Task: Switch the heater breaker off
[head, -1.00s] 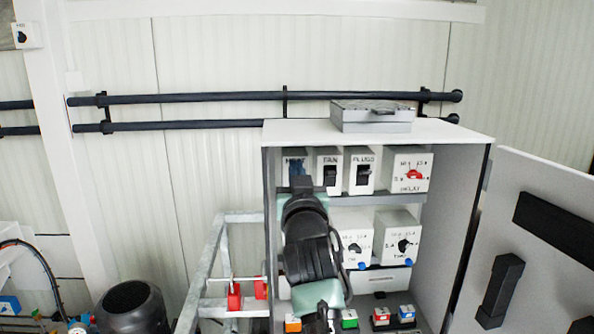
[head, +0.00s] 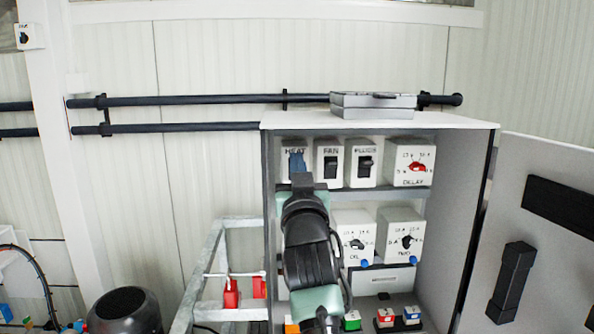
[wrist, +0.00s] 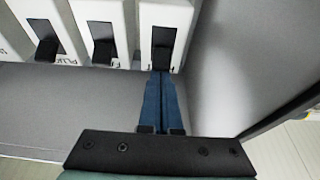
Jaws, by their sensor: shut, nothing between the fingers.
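The heater breaker is the white box marked HEAT (head: 285,165) at the upper left of the open cabinet. My gripper (head: 297,158) is in front of it, its blue fingers covering most of the black switch. In the wrist view, which is upside down, the heater breaker (wrist: 177,15) is the rightmost box, with its black switch (wrist: 163,40) showing. The blue fingers of my gripper (wrist: 162,76) are shut together and empty. Their tips are at the switch's near end; I cannot tell whether they touch it.
Dial boxes and coloured buttons fill the lower shelves. The cabinet's side wall is close to the heater breaker. The cabinet door (head: 540,230) is open at the right.

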